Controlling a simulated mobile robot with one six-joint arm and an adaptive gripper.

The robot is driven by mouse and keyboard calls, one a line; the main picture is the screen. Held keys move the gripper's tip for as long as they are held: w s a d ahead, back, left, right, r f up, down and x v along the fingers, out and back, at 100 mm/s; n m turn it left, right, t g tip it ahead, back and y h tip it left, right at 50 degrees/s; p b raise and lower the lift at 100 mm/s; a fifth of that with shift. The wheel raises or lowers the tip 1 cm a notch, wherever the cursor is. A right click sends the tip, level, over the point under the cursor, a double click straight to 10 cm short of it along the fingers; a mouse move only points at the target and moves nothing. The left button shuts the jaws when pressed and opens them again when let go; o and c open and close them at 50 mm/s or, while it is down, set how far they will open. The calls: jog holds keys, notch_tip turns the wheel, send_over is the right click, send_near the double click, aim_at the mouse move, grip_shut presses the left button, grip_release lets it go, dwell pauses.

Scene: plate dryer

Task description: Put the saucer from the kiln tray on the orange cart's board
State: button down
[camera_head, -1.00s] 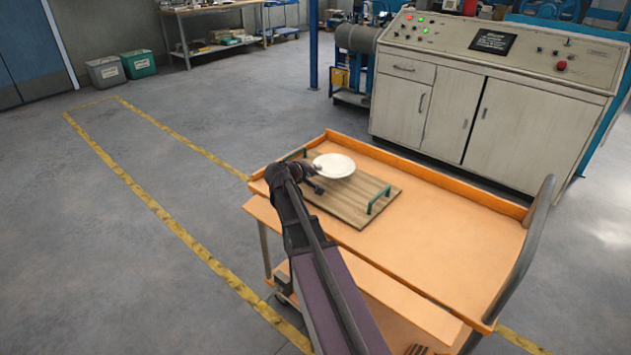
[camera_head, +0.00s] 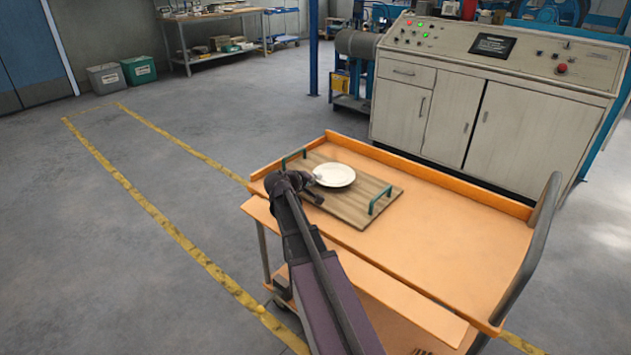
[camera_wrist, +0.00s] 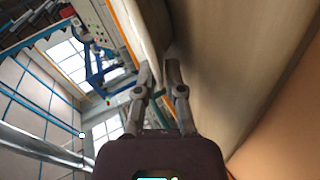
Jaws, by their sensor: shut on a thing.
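The white saucer (camera_head: 334,175) is over the wooden board (camera_head: 352,210), near its far side. The board has green handles and lies on the top of the orange cart (camera_head: 450,245). My gripper (camera_head: 314,181) is at the saucer's left edge. In the wrist view my gripper's two fingers (camera_wrist: 158,75) are close together, shut on the saucer's rim, and the saucer (camera_wrist: 140,25) shows at the top. The board's surface (camera_wrist: 230,60) is close beside the fingers. I cannot tell whether the saucer touches the board. The kiln tray is not seen.
The cart has a raised back edge and a grey push handle (camera_head: 525,255) on the right. A control cabinet (camera_head: 490,100) stands behind the cart. Bare cart top lies right of the board. Bins (camera_head: 138,68) and a workbench (camera_head: 210,40) are far back left.

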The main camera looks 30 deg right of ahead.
jog(key=c, duration=0.7)
grip_release()
jog(key=shift+f, duration=0.1)
jog(key=shift+c, duration=0.2)
jog(key=shift+p+v, duration=0.4)
jog(key=shift+v, duration=0.4)
jog(key=p+v, duration=0.4)
jog(key=v, duration=0.6)
jog(key=shift+a+r, duration=0.2)
jog(key=shift+r, duration=0.05)
jog(key=shift+s+f, duration=0.1)
jog(key=shift+s, duration=0.05)
